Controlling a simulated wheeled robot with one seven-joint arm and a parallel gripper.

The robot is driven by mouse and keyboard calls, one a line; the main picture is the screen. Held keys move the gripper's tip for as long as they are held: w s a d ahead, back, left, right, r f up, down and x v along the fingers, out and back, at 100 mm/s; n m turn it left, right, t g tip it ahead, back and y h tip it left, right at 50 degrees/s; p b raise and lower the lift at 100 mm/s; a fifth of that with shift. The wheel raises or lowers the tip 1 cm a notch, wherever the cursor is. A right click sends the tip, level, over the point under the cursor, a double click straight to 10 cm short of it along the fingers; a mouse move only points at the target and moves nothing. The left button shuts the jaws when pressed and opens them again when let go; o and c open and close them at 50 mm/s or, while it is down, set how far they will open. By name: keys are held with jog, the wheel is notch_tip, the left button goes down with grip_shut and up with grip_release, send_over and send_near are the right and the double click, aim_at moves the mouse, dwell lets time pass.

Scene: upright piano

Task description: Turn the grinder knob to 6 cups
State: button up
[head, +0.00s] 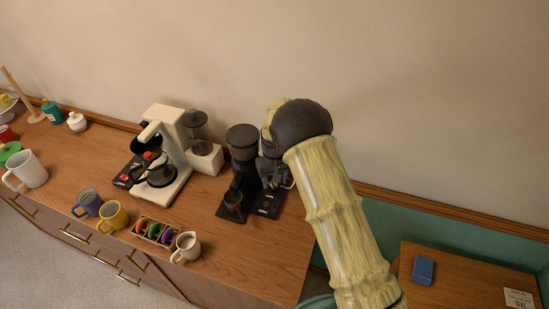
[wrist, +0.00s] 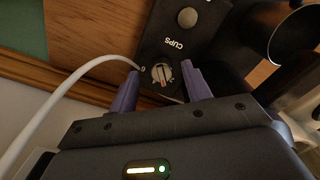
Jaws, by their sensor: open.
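The black grinder (head: 242,142) stands on the wooden counter, right of the white coffee maker. Its dark panel (wrist: 200,42) fills the upper middle of the wrist view, with the word CUPS on it. The small light grey knob (wrist: 162,72) sits on that panel and has a red mark on its lower side. My gripper (wrist: 160,70) is open, with one purple finger on each side of the knob. I cannot tell whether either finger touches it. In the head view my gripper (head: 276,181) is beside the grinder, partly hidden by my wrist; the knob is hidden there.
A round grey button (wrist: 187,17) is on the same panel. A white cord (wrist: 75,80) curves past the left finger. The wall is close behind.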

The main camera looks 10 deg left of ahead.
aim_at(275, 185)
notch_tip(275, 185, up, 16)
jog(key=b, duration=0.3)
jog(key=shift+f, duration=0.15)
jog(key=s+d+r+m+t, duration=0.15)
jog(key=s+d, duration=0.25)
jog(key=d, duration=0.5)
jog(key=s+d+m, duration=0.2)
jog(key=s+d, duration=0.1)
jog(key=d, duration=0.6)
jog(key=s+d+m, duration=0.1)
jog(key=s+d, duration=0.4)
jog(key=s, duration=0.2)
jog(key=s+d+f+m+t, duration=0.1)
jog(key=s+d, duration=0.3)
jog(key=s, duration=0.3)
jog(key=shift+s+d+f, duration=0.15)
jog(key=shift+s+d, duration=0.2)
jog(key=shift+w, duration=0.1)
jog(key=shift+c, duration=1.1)
jog(key=shift+f, duration=0.1)
jog(key=shift+c, duration=0.3)
